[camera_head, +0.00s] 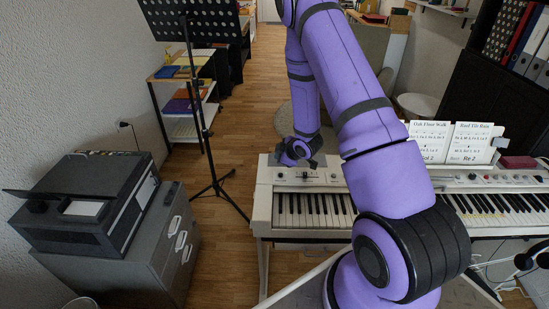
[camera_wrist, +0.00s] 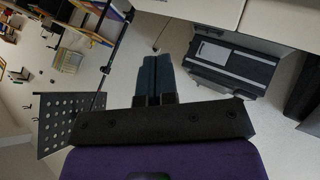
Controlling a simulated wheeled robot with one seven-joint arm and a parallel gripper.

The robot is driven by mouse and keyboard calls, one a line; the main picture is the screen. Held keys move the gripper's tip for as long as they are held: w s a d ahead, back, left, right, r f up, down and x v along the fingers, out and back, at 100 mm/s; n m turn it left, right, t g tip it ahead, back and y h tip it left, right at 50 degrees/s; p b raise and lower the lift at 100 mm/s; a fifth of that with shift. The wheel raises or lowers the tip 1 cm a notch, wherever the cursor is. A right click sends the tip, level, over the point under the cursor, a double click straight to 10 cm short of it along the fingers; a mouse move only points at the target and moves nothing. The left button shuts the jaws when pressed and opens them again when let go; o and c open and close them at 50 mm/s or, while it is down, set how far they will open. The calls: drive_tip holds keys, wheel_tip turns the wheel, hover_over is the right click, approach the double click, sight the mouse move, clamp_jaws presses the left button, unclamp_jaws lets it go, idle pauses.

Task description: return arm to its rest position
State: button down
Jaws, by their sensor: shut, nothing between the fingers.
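My purple arm (camera_head: 348,90) rises from the lower right, bends at the top of the head view and comes down to the left end of the digital piano (camera_head: 285,178). My gripper (camera_head: 287,158) is over that end, small and partly hidden by the wrist, so contact with the piano cannot be told. In the wrist view my gripper (camera_wrist: 153,72) shows two dark fingers side by side, shut, with nothing held. My forearm and elbow cover the middle of the keyboard.
A black printer (camera_head: 85,205) sits on a grey drawer cabinet (camera_head: 160,262) at the left. A music stand (camera_head: 205,130) stands on the floor behind. Sheet music (camera_head: 450,142) and a dark red box (camera_head: 517,162) are at the piano's right. Wooden floor (camera_head: 238,150) lies open left of the piano.

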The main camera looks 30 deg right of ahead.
drive_tip(key=s+a+r+m+g+h, duration=0.1)
drive_tip(key=s+a+r+m, duration=0.15)
drive_tip(key=r, duration=1.15)
drive_tip(key=s+a+r+m+h, duration=0.2)
drive_tip(key=s+r+m, duration=0.1)
drive_tip(key=r, duration=1.2)
drive_tip(key=s+a+r+m+g, duration=0.1)
drive_tip(key=s+a+r, duration=0.2)
drive_tip(key=s, duration=0.6)
drive_tip(key=s+a+r+m+g+y, duration=0.1)
drive_tip(key=s+a+r, duration=0.3)
drive_tip(key=s, duration=0.6)
drive_tip(key=s+a+r+m+g, duration=0.1)
drive_tip(key=s+a+r+m, duration=0.2)
drive_tip(key=s+r, duration=0.4)
drive_tip(key=s, duration=0.2)
drive_tip(key=shift+s+a+y, duration=0.2)
drive_tip(key=shift+s+y, duration=0.1)
drive_tip(key=shift+y, duration=0.1)
drive_tip(key=shift+d+r, duration=0.1)
drive_tip(key=shift+d, duration=0.05)
